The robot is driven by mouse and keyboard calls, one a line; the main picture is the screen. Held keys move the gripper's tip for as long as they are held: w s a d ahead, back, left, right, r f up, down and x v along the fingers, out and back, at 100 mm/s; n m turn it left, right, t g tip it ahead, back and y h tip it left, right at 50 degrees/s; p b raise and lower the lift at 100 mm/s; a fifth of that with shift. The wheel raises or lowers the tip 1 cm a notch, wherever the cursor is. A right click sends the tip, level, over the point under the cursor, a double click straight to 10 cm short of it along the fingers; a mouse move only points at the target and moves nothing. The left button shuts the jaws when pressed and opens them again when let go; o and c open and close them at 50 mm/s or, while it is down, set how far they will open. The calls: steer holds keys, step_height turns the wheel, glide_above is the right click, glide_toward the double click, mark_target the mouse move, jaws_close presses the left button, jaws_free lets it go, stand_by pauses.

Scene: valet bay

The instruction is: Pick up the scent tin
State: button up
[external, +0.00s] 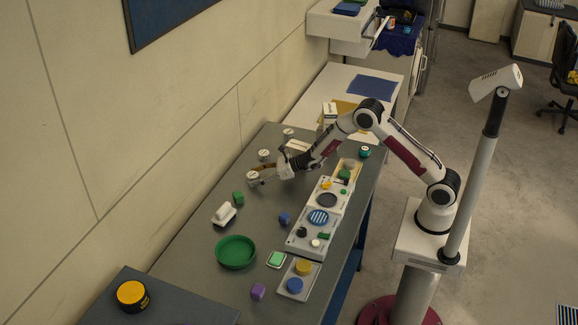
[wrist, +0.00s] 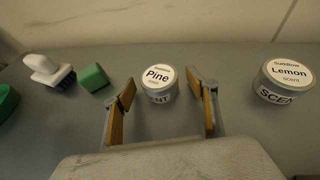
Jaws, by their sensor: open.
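A round white-lidded scent tin labelled Pine (wrist: 159,78) stands upright on the grey bench, between the spread fingers of my gripper (wrist: 160,92) and a little beyond them in the wrist view. My gripper is open and holds nothing. In the external view my gripper (external: 266,174) reaches left over the bench, with the Pine tin (external: 253,177) at its tips. A second scent tin, labelled Lemon (wrist: 285,77), stands to the right in the wrist view; it also shows behind my gripper in the external view (external: 264,155). A similar white-topped tin (external: 288,132) stands farther back.
A green block (wrist: 93,77) and a white-handled brush (wrist: 48,70) lie left of the Pine tin. A green bowl (external: 236,251) stands nearer on the bench. A white panel with several small items (external: 301,243) runs along the right side. The wall closes off the far side.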

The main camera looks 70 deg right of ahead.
mark_target(256, 175)
stand_by(0.3)
steer(key=c, duration=1.2)
steer(key=shift+r, duration=5)
